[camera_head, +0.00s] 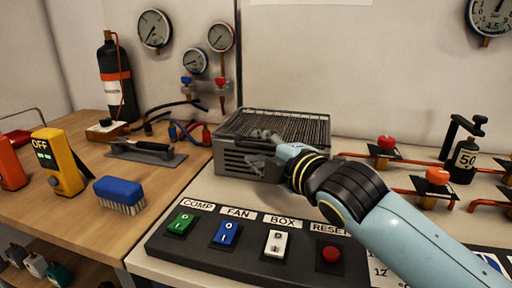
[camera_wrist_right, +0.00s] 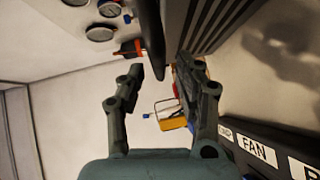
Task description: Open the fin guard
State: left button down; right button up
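The fin guard (camera_head: 290,124) is a dark ribbed grille lying flat on top of a grey slotted box in the middle of the head view. Dark fins of this unit (camera_wrist_right: 222,22) show at the top right of the right wrist view. My right gripper (camera_head: 262,140) is at the unit's front upper edge and covers part of its front. In the wrist view its two fingers (camera_wrist_right: 160,72) stand apart, with a dark bar (camera_wrist_right: 152,35) in the gap beyond them. I cannot tell whether they touch it. My left gripper is not in view.
A switch panel (camera_head: 240,250) with green, blue, white and red controls lies in front of the unit. Copper pipes with red knobs (camera_head: 437,175) are to the right. A yellow meter (camera_head: 57,160), blue brush (camera_head: 119,192) and black cylinder (camera_head: 117,85) stand left.

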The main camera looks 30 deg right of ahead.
jog(key=shift+w+f, duration=0.15)
jog(key=shift+w, duration=0.85)
jog(key=shift+c, duration=0.3)
grip_shut()
